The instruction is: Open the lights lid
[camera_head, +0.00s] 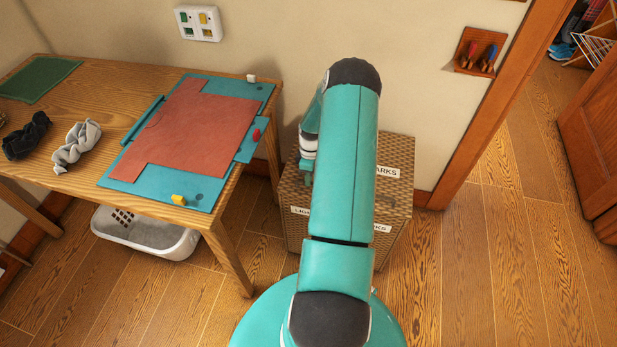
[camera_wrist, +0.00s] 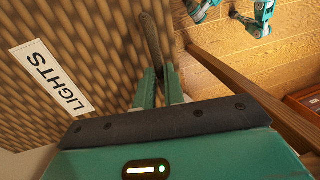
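The woven hamper (camera_head: 395,215) stands on the floor against the wall, partly hidden behind my arm. A white label reading "LIGHTS" (camera_wrist: 51,78) lies on its weave at the left of the wrist view. A dark handle (camera_wrist: 152,38) stands beside that label, with its near end at my fingertips. My gripper (camera_wrist: 161,72) has its two fingers slightly apart, around the handle's near end. Whether they press on it cannot be told. In the head view my gripper (camera_head: 305,168) is at the hamper's left side, partly hidden by my arm. The lights lid looks closed.
A wooden table (camera_head: 90,95) with a folding board (camera_head: 255,92) and dark and grey cloths stands left. A grey basket (camera_head: 145,235) is under it. A "DARKS" label (camera_head: 387,172) shows on the hamper's right. A door frame and open floor (camera_head: 500,260) are right.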

